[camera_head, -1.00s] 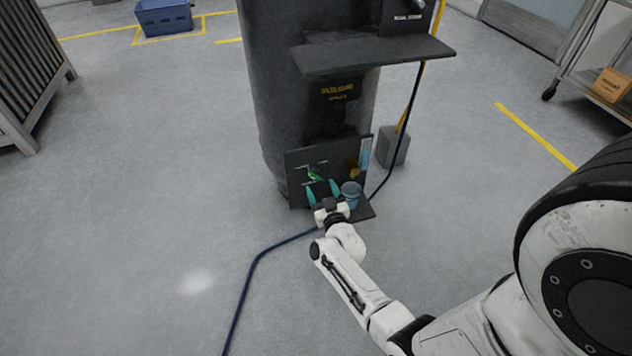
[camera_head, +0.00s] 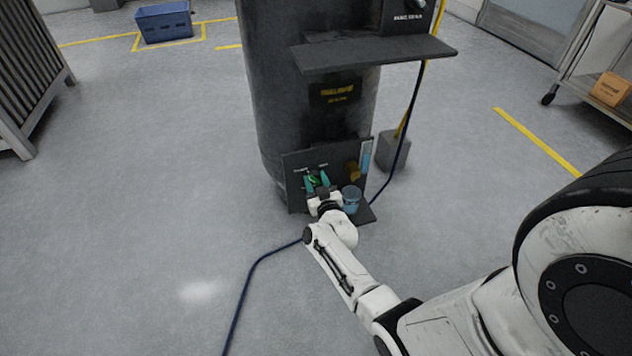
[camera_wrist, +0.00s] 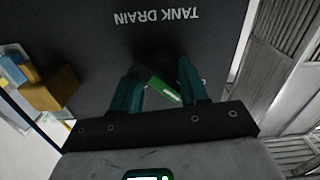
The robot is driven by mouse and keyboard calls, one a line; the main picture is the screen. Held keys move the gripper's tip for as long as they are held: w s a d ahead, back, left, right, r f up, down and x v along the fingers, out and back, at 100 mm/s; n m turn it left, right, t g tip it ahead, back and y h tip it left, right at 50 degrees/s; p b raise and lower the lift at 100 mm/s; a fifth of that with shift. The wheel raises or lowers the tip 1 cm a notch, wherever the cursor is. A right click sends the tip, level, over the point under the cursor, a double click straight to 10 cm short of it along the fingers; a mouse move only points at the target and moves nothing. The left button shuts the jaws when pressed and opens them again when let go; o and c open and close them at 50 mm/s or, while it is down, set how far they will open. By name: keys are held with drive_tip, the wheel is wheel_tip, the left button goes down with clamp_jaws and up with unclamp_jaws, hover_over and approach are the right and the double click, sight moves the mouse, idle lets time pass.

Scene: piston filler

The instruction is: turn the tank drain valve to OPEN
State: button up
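The tank drain valve has a green handle (camera_wrist: 165,90), slanted in the wrist view, on a dark panel (camera_wrist: 75,25). The panel carries the upside-down words TANK DRAIN. In the head view the handle (camera_head: 315,179) is small and partly covered by my gripper (camera_head: 317,181). My gripper's two teal fingers (camera_wrist: 160,72) stand on either side of the handle, with a gap between them. I cannot tell whether either finger touches the handle. The handle's mounted end is in shadow.
A clear blue cup (camera_head: 351,197) stands on a low ledge just right of my gripper. A yellow-brown part (camera_head: 353,169) sticks out of the panel. A dark shelf (camera_head: 375,55) juts out above. A blue hose (camera_head: 262,258) lies on the floor; the floor to the left is open.

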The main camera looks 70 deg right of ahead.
drive_tip(key=c, duration=0.6)
drive_tip(key=shift+m, duration=0.3)
drive_tip(key=m+b, duration=0.1)
drive_tip(key=m, duration=0.1)
drive_tip(key=shift+f+m, duration=0.1)
drive_tip(key=shift+m, duration=0.3)
drive_tip(key=m+b, duration=0.1)
drive_tip(key=m, duration=0.2)
drive_tip(key=shift+m, duration=0.3)
drive_tip(key=m+b, duration=0.1)
drive_tip(key=m, duration=0.4)
drive_tip(key=shift+s+m, duration=0.1)
drive_tip(key=shift+m, duration=0.2)
drive_tip(key=m+b, duration=0.1)
drive_tip(key=m, duration=0.4)
drive_tip(key=shift+o, duration=0.2)
drive_tip(key=shift+m, duration=0.4)
drive_tip(key=o, duration=1)
